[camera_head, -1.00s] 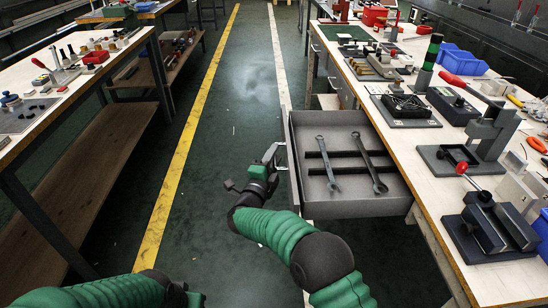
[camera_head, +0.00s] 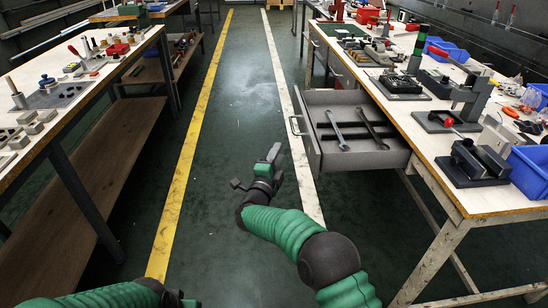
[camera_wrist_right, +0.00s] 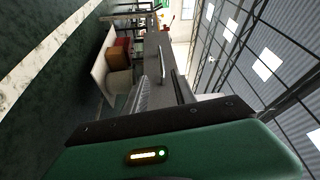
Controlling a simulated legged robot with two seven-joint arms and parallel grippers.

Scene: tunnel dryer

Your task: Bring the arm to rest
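My right arm comes in from the bottom right of the head view, bent, with green sleeves and dark joints. Its gripper (camera_head: 272,154) hangs over the aisle floor, apart from the drawer handle (camera_head: 296,125). Nothing shows held in it, but its finger gap cannot be made out. The grey drawer (camera_head: 352,161) stands open under the right bench with two wrenches (camera_head: 337,130) (camera_head: 371,129) in it. The right wrist view shows a grey front with a bar handle (camera_wrist_right: 162,62) beyond the dark gripper body. My left arm shows only at the bottom left edge; its fingers are not clear.
The right bench (camera_head: 432,140) carries fixtures, a press (camera_head: 470,95) and blue bins (camera_head: 532,170). The left bench (camera_head: 75,110) carries blocks and tools above a wooden shelf (camera_head: 85,205). The aisle floor between the yellow line (camera_head: 187,150) and white line is clear.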

